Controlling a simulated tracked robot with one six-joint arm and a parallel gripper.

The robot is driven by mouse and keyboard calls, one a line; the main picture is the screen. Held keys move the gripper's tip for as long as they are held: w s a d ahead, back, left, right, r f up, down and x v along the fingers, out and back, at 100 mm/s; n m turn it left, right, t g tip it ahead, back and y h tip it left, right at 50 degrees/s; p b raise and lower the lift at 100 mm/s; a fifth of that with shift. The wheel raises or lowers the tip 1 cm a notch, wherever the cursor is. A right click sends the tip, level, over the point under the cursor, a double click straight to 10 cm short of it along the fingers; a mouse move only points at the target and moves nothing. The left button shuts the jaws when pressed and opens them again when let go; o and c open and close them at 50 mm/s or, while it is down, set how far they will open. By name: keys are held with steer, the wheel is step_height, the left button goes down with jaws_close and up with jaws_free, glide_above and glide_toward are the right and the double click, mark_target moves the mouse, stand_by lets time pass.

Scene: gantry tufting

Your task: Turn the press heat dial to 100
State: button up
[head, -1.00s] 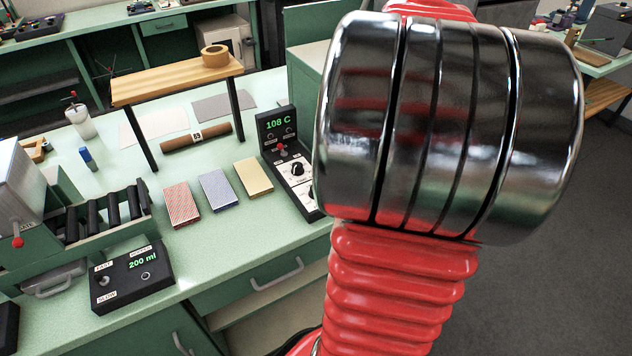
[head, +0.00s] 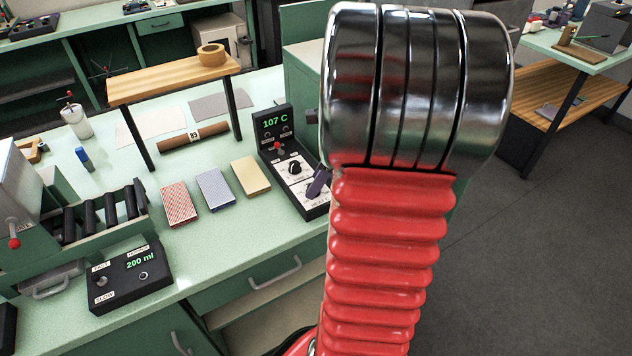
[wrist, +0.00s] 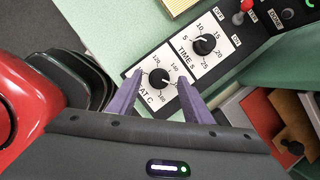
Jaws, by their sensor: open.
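The press control panel (head: 274,153) stands on the green bench, its display (head: 275,121) reading 107 C. In the wrist view the heat dial (wrist: 159,79) is a black knob on a white plate marked "AT C" with numbers such as 140 and 180. My gripper (wrist: 157,84) is open, its two purple fingers on either side of the heat dial; I cannot tell whether they touch it. In the head view one purple finger (head: 318,182) shows at the panel's lower end, and my arm hides the rest. The time dial (wrist: 203,44), marked "TIME S", sits beside the heat dial.
A red-tipped toggle switch (wrist: 241,13) sits further along the panel. Striped, blue and yellow pads (head: 251,176) lie left of the panel. A wooden shelf (head: 172,79) stands behind them. A box reading 200 ml (head: 129,279) is at front left.

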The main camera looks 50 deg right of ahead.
steer(key=shift+w+a+f, duration=0.1)
steer(key=shift+w+f, duration=0.05)
steer(key=shift+f, duration=0.35)
steer(key=shift+c, duration=0.6)
steer(key=c, duration=0.9)
